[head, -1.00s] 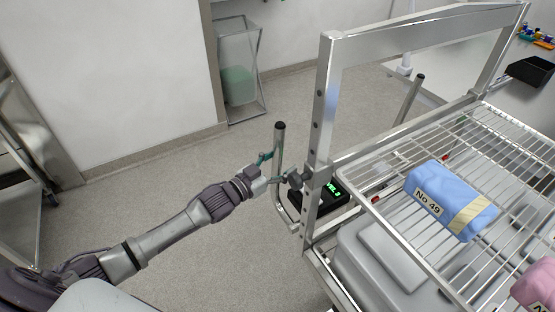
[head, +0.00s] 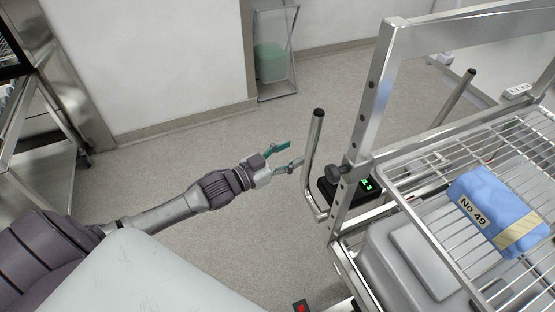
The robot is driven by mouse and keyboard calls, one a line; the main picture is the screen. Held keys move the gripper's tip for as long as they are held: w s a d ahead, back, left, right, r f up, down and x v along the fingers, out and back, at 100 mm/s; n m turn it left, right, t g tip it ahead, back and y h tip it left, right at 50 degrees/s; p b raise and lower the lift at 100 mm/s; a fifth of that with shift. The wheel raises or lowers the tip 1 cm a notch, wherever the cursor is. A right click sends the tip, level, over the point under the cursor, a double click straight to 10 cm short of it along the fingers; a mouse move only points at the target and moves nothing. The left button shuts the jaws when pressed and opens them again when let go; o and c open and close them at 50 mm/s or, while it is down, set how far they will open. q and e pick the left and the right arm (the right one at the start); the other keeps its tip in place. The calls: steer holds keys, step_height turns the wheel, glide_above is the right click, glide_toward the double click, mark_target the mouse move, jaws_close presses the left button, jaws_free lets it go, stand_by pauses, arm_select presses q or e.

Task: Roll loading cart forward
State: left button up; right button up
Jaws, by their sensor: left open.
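The loading cart (head: 374,95) is a metal frame with a wire shelf and fills the right side of the head view. Its upright handle bar (head: 314,150) with a black cap stands at the cart's near left corner. My left gripper (head: 295,155) is open, with green-tipped fingers pointing right at the handle. The fingertips are just left of the bar, and a small gap seems to show between them and it. My right gripper is out of the frame.
A blue pack labelled No 49 (head: 497,212) lies on the wire shelf. A grey bin (head: 405,262) sits below it. A dark box with a green display (head: 350,190) is behind the handle. A wire stand with a green bag (head: 270,60) stands by the wall. Floor left of the cart is clear.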

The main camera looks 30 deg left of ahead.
arm_select(q)
steer(key=shift+v, duration=2.3)
steer(key=shift+d, duration=0.1)
